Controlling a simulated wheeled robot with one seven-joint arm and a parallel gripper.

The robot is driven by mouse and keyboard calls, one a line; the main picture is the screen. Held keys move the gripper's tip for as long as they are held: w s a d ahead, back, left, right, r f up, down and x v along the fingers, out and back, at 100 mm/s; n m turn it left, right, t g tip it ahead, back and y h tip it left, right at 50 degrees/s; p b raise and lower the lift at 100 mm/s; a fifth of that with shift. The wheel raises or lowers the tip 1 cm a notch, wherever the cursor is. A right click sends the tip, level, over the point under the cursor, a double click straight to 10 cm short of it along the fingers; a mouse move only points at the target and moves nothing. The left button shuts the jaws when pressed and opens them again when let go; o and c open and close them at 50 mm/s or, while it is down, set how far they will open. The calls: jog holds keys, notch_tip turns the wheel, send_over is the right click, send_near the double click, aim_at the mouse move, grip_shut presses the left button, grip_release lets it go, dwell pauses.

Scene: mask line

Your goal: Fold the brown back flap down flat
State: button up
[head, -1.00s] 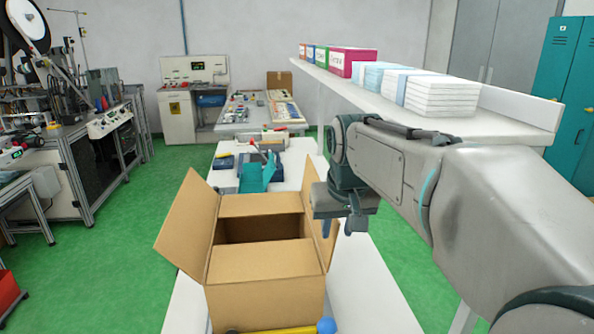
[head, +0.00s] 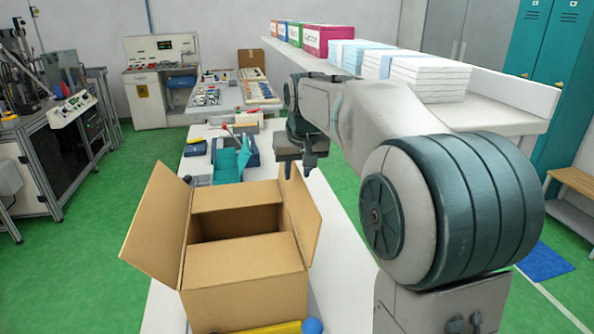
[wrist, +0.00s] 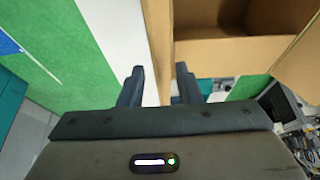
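An open cardboard box (head: 243,290) stands on the white table. Its brown back flap (head: 237,196) lies inward over the far side of the opening and looks about flat; its exact angle is hard to tell. The front flap (head: 240,258) also lies inward, with a dark gap between the two. The left flap (head: 157,225) and right flap (head: 303,210) stand up, leaning outward. My gripper (head: 297,172) is open, fingers down, by the right flap's far end. In the wrist view, a brown strip, likely the right flap's edge, passes between the fingertips (wrist: 160,72); contact is unclear. The back flap (wrist: 220,55) lies beside them.
A teal item (head: 232,160) and small blue boxes lie on the table behind the box. A raised shelf (head: 430,112) with paper stacks and coloured boxes runs along the right.

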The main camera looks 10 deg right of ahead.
jog(key=shift+w+f, duration=0.2)
jog(key=shift+f, duration=0.3)
grip_shut()
dwell(1.1)
